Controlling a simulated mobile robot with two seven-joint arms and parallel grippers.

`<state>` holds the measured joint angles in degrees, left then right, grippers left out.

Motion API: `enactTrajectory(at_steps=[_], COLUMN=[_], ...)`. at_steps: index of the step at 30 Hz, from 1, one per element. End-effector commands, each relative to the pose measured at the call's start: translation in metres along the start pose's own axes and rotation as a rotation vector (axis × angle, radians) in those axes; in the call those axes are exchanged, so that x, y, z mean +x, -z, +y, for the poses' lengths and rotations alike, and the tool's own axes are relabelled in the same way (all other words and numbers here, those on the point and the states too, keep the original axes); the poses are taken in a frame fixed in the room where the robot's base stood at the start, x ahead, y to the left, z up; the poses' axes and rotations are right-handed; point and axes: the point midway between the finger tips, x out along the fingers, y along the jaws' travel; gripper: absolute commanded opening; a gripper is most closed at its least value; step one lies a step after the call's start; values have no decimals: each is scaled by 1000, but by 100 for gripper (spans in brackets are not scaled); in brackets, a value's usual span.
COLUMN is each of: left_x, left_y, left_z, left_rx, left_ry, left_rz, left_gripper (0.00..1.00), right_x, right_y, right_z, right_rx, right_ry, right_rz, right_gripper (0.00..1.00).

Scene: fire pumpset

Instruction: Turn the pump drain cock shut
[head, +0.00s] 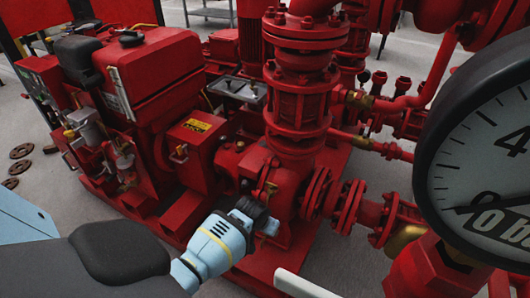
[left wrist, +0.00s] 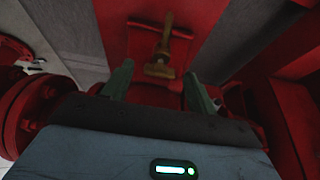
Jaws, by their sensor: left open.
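The pump drain cock (left wrist: 161,58) is a small brass fitting with a narrow lever. In the left wrist view it sits ahead of and between the two fingers, with the lever pointing up the picture, against red metal. A brass piece on the red pump, likely this cock (head: 271,188), shows just past my gripper in the head view. My left gripper (head: 262,216) is open, and its two greenish fingers (left wrist: 158,84) stand either side of the cock with gaps. No contact shows. My right gripper is not in view.
A large pressure gauge (head: 490,160) fills the right side, close to the camera. A red engine (head: 150,75) stands at left. A flanged red pipe column (head: 297,100) rises behind my gripper, and flanged pipework (head: 350,205) runs to its right.

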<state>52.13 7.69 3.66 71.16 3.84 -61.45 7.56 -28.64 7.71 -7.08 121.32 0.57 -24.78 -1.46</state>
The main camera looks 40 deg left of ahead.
Motion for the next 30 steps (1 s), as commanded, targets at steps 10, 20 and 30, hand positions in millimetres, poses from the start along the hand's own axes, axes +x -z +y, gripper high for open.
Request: enactTrajectory(at_steps=[10,20,30], left_x=[-26,-72,-78], left_y=[2,1,0], left_z=[0,0,0], left_rx=[0,0,0], left_ry=[-1,0,0], left_rz=[4,2,0], left_gripper=[58,58,58], right_x=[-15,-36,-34], right_y=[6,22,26], right_z=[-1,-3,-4], right_rx=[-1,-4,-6], right_ry=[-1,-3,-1], right_rz=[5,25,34], right_gripper=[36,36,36])
